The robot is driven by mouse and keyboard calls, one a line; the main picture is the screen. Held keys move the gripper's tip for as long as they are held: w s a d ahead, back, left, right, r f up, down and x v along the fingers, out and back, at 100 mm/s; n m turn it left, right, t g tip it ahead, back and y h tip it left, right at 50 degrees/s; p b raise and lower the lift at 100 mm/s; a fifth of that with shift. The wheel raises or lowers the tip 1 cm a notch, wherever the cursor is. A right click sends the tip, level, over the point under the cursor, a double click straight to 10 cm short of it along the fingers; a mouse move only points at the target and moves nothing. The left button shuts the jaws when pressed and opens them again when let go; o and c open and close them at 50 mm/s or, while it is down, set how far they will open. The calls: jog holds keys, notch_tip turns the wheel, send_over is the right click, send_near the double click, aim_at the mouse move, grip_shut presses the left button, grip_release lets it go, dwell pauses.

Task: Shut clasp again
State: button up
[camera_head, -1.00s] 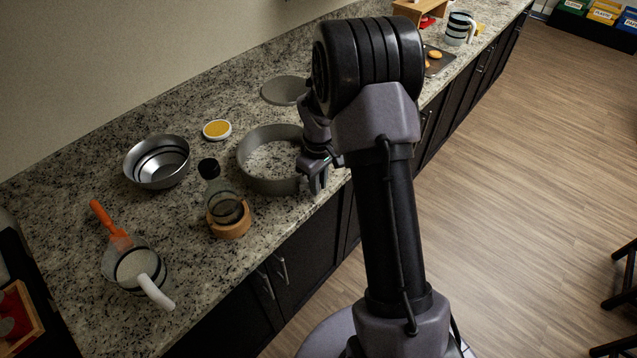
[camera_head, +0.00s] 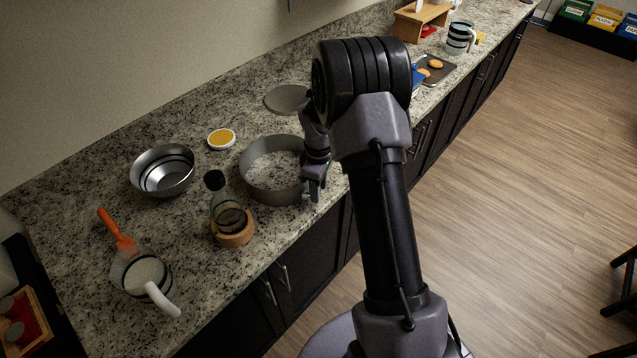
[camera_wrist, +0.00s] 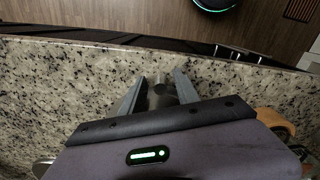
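A grey metal pan ring (camera_head: 262,187) without a base stands on the granite counter in the head view. Its right side is partly behind my arm, and I cannot make out its clasp clearly. My gripper (camera_head: 314,195) points down at the ring's right front side, close to the counter's front edge. In the wrist view my gripper (camera_wrist: 158,92) has its two fingers spread apart. A small dark grey part shows between them, and I cannot tell whether it is the clasp. The gripper body hides most of the ring there.
A grey disc (camera_head: 287,98) lies behind the ring. A bottle (camera_head: 222,200) in a wooden holder (camera_head: 234,238) stands to its left, with a metal bowl (camera_head: 163,171), a yellow-topped lid (camera_head: 221,139) and a jug (camera_head: 143,275) with an orange-handled tool (camera_head: 117,232) beyond.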

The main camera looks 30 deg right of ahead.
notch_tip(320, 180, up, 17)
jog(key=p, duration=0.4)
jog(key=shift+r, duration=0.15)
